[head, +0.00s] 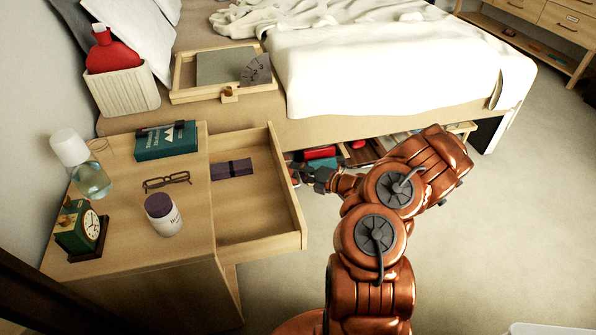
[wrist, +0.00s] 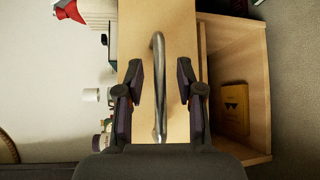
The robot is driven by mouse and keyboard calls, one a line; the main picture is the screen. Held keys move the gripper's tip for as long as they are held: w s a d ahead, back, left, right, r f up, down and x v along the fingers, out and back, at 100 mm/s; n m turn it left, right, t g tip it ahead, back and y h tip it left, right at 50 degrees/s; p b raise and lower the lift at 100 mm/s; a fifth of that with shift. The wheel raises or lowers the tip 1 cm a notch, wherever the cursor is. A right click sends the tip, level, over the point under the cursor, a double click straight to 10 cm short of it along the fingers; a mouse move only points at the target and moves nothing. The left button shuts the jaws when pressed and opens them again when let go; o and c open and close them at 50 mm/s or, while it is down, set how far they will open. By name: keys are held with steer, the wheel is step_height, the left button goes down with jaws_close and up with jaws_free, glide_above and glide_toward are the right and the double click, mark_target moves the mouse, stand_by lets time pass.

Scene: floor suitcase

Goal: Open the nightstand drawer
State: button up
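The nightstand (head: 130,255) stands at the left, and its drawer (head: 285,205) is pulled well out to the right. A dark pouch (head: 232,169) lies inside the drawer. In the wrist view, a metal bar handle (wrist: 158,85) is on the pale wooden drawer front (wrist: 180,35). The fingers of my gripper (wrist: 160,90) are spread on either side of the handle, with a gap on both sides.
Glasses (head: 166,181), a pill bottle (head: 163,214), a clock (head: 82,228), a lamp (head: 88,170) and a green book (head: 166,141) are on the nightstand top. The bed (head: 390,75) stands behind. A yellow book (wrist: 235,108) is in the compartment beside the drawer front in the wrist view.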

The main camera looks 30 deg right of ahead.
steer(key=v, duration=1.2)
steer(key=shift+r, duration=0.1)
stand_by(0.4)
steer(key=a+r+n+g+y+p, duration=0.6)
steer(key=a+r+n+g+p, duration=0.3)
steer(key=a+r+n, duration=1.15)
steer(key=s+a+r+n+g+h+p, duration=0.3)
steer(key=s+a+r+n+g+p, duration=0.35)
steer(key=s+a+r+n, duration=0.5)
steer(key=s+d+r+n+g+h+p, duration=0.1)
steer(key=s+d+r+n+h+p, duration=0.3)
steer(key=s+r+n+h+p, duration=0.6)
steer(key=s+r+n+p, duration=0.1)
steer(key=s+r+n, duration=0.3)
steer(key=s+n, duration=0.1)
steer(key=shift+s+r+p, duration=0.3)
steer(key=shift+s+r, duration=0.1)
steer(key=shift+s, duration=0.35)
